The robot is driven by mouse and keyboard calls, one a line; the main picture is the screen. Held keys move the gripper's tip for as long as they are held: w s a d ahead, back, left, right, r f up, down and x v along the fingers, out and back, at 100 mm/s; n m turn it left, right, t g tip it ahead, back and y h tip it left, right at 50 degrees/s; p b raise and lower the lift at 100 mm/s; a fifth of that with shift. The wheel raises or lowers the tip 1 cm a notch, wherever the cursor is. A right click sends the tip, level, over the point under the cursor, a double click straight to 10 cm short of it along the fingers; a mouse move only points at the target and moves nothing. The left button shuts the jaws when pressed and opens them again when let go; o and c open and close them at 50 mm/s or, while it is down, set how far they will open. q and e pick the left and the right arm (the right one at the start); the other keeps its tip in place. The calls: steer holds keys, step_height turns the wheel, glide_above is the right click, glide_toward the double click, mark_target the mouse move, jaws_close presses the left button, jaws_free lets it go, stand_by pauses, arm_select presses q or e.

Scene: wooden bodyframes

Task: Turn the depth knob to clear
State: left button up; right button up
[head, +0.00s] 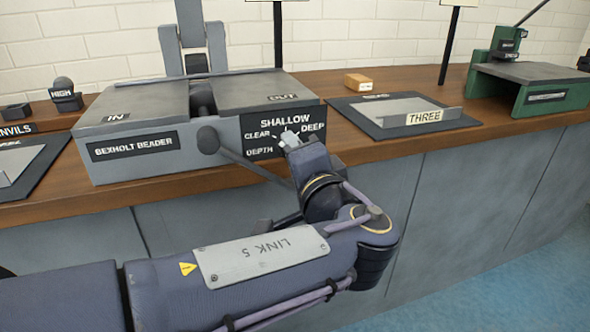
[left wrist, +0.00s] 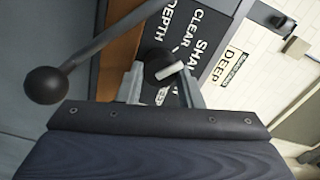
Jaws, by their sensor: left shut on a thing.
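The depth knob (left wrist: 160,66) is dark and round with a white pointer bar, on the black label panel (head: 262,148) of the Bexholt Beader. My left gripper (left wrist: 162,84) has one finger on each side of the knob and is shut on it. In the left wrist view the white bar points roughly toward the SHALLOW word, not CLEAR. In the head view my left gripper (head: 289,140) covers the knob, below SHALLOW and between CLEAR and DEEP. My right gripper is not in view.
A tray marked THREE (head: 395,112) and a green machine (head: 530,92) stand right on the wooden bench.

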arm_select(q)
steer(key=shift+n+b, duration=0.4)
steer(key=shift+n, duration=0.5)
steer(key=shift+d, duration=0.1)
steer(key=o, duration=1)
steer(key=p+v, duration=0.2)
steer(key=v, duration=0.6)
